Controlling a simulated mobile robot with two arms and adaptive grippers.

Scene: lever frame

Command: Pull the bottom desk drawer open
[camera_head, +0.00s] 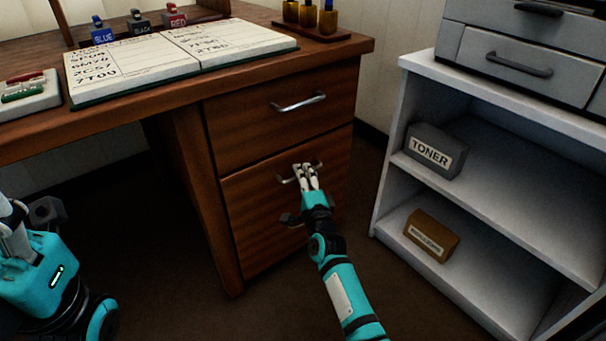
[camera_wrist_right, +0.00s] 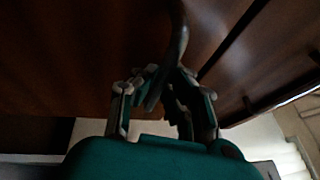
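The bottom drawer (camera_head: 262,215) is the large lower brown wooden front of the desk, and it looks flush with the desk body. Its metal bar handle (camera_head: 284,180) is partly hidden by my right gripper (camera_head: 306,170). In the right wrist view the handle (camera_wrist_right: 179,35) runs between the fingers of my right gripper (camera_wrist_right: 165,78), which are closed in around it and appear to grip it. My left gripper (camera_head: 22,222) is at the left edge of the head view, cut off and away from the desk; its finger state is unclear.
The top drawer (camera_head: 240,125) with its own handle (camera_head: 298,103) is shut above. A white shelf unit (camera_head: 392,185) with a toner box (camera_head: 435,150) stands to the right. An open binder (camera_head: 180,60) lies on the desk. The dark floor before the drawer is clear.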

